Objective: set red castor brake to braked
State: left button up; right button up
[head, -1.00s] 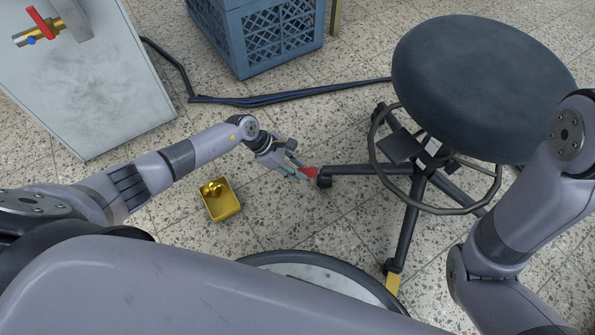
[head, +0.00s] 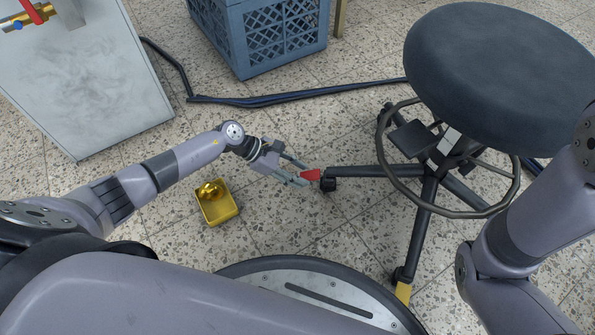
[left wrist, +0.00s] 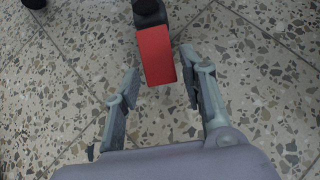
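The red castor brake (head: 310,175) is a small red pedal at the left end of one leg of the stool (head: 500,75), beside a black castor (head: 328,184). In the left wrist view the red pedal (left wrist: 155,55) shows at top centre, with a black part above it. My left gripper (head: 305,176) is open, its fingers pointing at the pedal. In the left wrist view its two fingertips (left wrist: 160,72) stand either side of the pedal's near end, with gaps to both. I cannot tell the pedal's tilt exactly. My right gripper is out of view; only my right arm shows.
A yellow tray (head: 230,212) with a gold-coloured item lies on the floor below my left forearm. A blue crate (head: 265,45), a dark cable (head: 290,96) and a grey cabinet (head: 85,95) stand or lie farther back. Another stool leg has a yellow pedal (head: 403,292).

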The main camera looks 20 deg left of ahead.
pick_arm(q)
jog(key=shift+o, duration=0.8)
jog(key=shift+a, duration=0.1)
jog(key=shift+a+r, duration=0.25)
jog(key=shift+a, duration=0.05)
jog(key=v, duration=1.1)
jog(key=shift+s, duration=0.15)
